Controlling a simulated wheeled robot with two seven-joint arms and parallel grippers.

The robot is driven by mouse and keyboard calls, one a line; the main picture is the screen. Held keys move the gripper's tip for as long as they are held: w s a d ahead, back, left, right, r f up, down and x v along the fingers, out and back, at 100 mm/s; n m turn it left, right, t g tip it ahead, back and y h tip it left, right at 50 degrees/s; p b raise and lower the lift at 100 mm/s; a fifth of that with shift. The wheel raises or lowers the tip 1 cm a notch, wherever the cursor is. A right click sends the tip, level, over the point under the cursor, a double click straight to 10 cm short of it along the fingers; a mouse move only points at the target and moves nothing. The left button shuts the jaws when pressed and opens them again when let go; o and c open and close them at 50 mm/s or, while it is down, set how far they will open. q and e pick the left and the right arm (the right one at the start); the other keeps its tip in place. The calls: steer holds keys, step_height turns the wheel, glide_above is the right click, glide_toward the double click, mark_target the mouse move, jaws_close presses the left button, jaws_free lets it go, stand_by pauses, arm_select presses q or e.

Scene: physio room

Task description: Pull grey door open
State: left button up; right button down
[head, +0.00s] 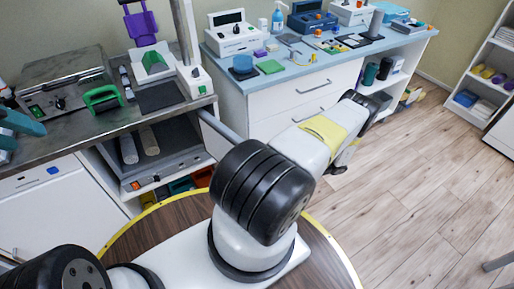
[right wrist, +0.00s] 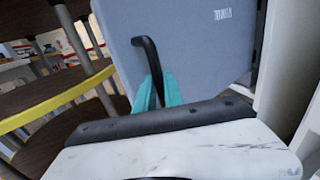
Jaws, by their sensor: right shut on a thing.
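The grey door (right wrist: 200,45) fills the upper part of the right wrist view as a flat blue-grey panel with small lettering near its top right. A black bar handle (right wrist: 147,60) stands out from it. My right gripper (right wrist: 156,90) has its teal fingers closed around the handle's lower part. In the head view, a grey edge (head: 222,126) juts out beside an open compartment and looks like the door's top, mostly behind my right arm. The right gripper is hidden there. My left gripper (head: 14,131) shows teal fingers at the left edge, apart and empty.
The open compartment (head: 160,150) holds pale rolls. The steel counter (head: 60,138) above it carries devices and a green-handled item. A blue-topped counter (head: 320,62) stands behind my arm. A round yellow-rimmed wooden top (head: 165,235) lies beneath my arms. Floor at right is clear.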

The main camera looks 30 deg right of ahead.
steer(key=shift+f, duration=0.1)
steer(key=c, duration=1.5)
jaws_free()
steer(key=shift+o, duration=0.2)
steer(key=v, duration=0.7)
steer(key=shift+d, duration=0.35)
